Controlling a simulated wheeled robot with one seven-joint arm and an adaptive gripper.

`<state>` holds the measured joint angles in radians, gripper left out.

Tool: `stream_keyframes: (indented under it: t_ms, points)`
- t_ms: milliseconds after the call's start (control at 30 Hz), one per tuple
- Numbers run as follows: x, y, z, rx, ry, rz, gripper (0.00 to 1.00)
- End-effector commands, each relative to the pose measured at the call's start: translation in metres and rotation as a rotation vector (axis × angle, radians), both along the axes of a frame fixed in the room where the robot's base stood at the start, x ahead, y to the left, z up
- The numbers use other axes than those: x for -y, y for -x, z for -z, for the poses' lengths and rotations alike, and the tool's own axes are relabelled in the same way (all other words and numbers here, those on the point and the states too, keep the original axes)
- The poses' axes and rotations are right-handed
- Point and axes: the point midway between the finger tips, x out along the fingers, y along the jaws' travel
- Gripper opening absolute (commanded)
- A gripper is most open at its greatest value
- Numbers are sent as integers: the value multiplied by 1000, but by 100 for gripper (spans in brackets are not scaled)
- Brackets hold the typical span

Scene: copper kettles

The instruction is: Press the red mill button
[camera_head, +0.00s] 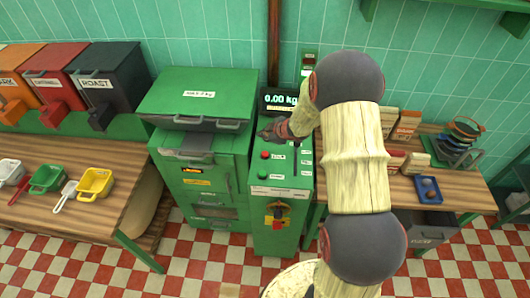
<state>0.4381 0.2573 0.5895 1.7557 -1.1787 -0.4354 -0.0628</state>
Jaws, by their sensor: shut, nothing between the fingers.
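The red button (265,155) sits on the sloping top of a narrow green control cabinet (290,180) in the middle of the view. A green button (263,176) is just below it, and small white labels lie to the right of both. My gripper (264,134) is shut and empty. Its dark tip points left, over the cabinet top a little beyond the red button, and appears apart from it. The height of the tip above the panel is hard to tell.
A display reading 0.00 kg (279,100) stands behind the gripper. A larger green machine with a lid (200,98) adjoins on the left. A red-and-yellow switch (277,214) is on the cabinet front. Scoops and bins occupy the left table (120,200); the right table (455,196) holds boxes and a blue tray.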

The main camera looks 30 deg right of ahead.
Motion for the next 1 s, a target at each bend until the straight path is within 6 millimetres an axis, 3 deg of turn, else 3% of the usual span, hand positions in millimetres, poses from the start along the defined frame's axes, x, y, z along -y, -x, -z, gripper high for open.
stream_keyframes:
  t_ms: [467,1000]
  points:
    - [0,0,7,-2,1,2,0]
    - [1,0,63,-2,2,2,0]
